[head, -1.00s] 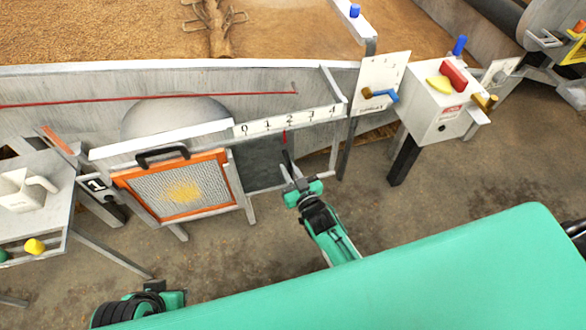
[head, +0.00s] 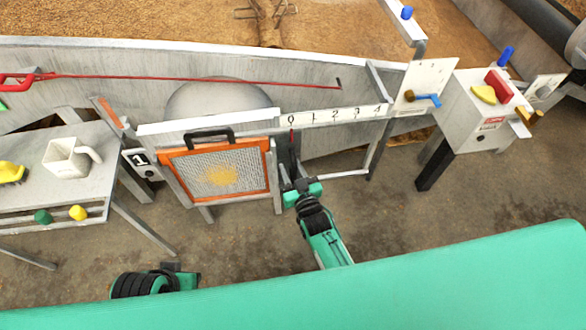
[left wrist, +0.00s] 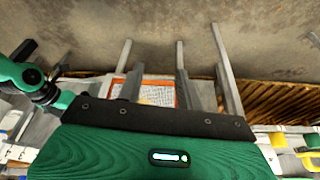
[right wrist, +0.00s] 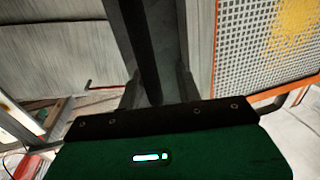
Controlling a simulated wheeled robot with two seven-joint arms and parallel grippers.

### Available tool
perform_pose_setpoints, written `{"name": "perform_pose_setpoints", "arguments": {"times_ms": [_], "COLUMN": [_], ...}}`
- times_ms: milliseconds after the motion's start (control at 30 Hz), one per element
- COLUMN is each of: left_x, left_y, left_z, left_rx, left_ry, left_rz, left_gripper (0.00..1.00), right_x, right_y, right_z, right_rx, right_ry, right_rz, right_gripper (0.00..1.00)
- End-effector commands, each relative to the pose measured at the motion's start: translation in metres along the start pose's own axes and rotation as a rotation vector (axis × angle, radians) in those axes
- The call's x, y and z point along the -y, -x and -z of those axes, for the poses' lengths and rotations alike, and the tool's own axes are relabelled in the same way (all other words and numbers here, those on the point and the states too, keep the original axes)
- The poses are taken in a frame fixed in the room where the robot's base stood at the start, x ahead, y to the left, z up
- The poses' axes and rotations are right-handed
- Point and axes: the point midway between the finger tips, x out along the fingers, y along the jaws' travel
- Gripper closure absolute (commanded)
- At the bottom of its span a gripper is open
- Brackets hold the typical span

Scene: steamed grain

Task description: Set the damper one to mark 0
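Damper one is a dark grey sliding plate (head: 287,155) beside the orange-framed mesh panel, under the white scale (head: 335,115) marked 0 to 4. Its small red pointer (head: 292,135) stands under or very close to mark 0. My right gripper (head: 291,184) is low at the damper. In the right wrist view a dark upright bar (right wrist: 143,50) stands between its fingers (right wrist: 157,88); they look apart, and contact on the bar is unclear. My left gripper (left wrist: 156,82) has its fingers apart with nothing visibly held; its fingertips are hidden in the head view.
The orange-framed mesh panel (head: 215,172) with a black handle is just left of the damper, beside a plate marked 1 (head: 140,160). A table with a white jug (head: 68,158) stands left. A white control box (head: 482,110) stands right. Floor in front is open.

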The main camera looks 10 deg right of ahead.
Motion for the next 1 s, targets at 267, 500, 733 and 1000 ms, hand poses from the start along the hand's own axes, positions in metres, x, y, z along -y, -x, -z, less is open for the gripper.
{"name": "perform_pose_setpoints", "arguments": {"times_ms": [267, 500, 733, 1000], "left_x": [0.000, 0.000, 0.000, -0.001], "left_y": [0.001, -0.006, -0.019, -0.027], "left_z": [0.001, 0.000, -0.003, -0.004], "left_rx": [-0.002, 0.007, 0.025, 0.032], "left_ry": [0.000, 0.000, 0.000, 0.002], "left_rz": [0.000, 0.000, 0.000, -0.002], "left_gripper": [0.64, 0.64, 0.64, 0.64], "right_x": [-0.002, -0.001, 0.000, 0.001], "right_y": [0.008, 0.050, 0.097, 0.132], "right_z": [0.000, 0.000, 0.000, 0.000], "right_rx": [0.000, 0.003, 0.002, 0.001], "right_ry": [0.001, 0.001, 0.002, 0.001], "right_rz": [-0.002, -0.001, 0.000, 0.000], "right_gripper": [0.65, 0.65, 0.65, 0.65]}}
